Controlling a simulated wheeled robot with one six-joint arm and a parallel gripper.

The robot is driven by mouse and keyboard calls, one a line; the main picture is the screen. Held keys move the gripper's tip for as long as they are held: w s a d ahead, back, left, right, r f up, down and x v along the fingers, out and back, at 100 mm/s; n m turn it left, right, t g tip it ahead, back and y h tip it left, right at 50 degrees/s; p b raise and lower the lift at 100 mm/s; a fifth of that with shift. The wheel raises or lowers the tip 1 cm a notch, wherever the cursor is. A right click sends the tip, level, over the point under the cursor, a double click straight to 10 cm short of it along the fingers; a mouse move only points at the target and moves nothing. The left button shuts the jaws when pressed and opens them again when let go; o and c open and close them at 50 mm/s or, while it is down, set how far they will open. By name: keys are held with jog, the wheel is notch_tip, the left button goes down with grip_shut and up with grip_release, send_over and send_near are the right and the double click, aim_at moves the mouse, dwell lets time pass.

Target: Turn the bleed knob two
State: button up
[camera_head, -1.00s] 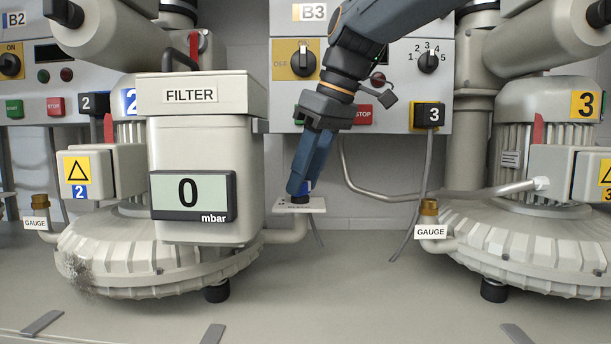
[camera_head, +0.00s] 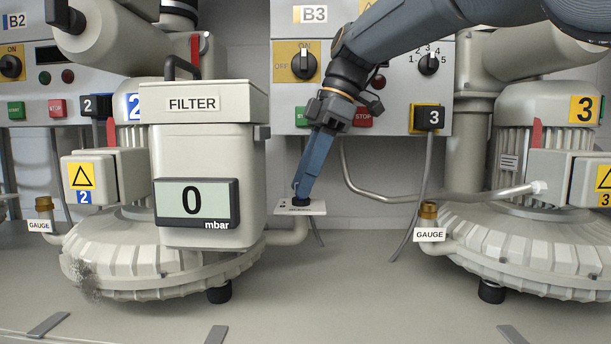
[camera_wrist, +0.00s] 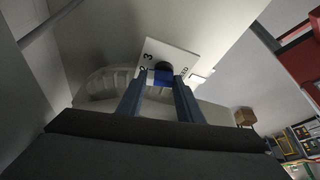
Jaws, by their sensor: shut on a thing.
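The bleed knob (camera_head: 301,202) shows as a small dark piece under my fingertips in the head view. In the wrist view the knob (camera_wrist: 163,76) has a blue part between the fingers and a black round part behind it. It sits on a white plate (camera_head: 318,209) by the pipe right of the filter. In the wrist view the plate (camera_wrist: 181,57) bears the figures 2 and 3 and partly hidden lettering. My gripper (camera_head: 301,192) comes down from the upper right, tilted, and is shut on the knob. The fingers hide part of the knob, and its pointer setting cannot be read.
The filter box (camera_head: 205,130), with a display (camera_head: 192,203) reading 0 mbar, stands close left of my gripper. Blower 3 (camera_head: 520,240) is at the right. The control panel B3 (camera_head: 400,95) is behind my arm. Clear floor lies in front, between the blowers.

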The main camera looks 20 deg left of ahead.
jog(key=shift+n, duration=0.3)
jog(key=o, duration=1.1)
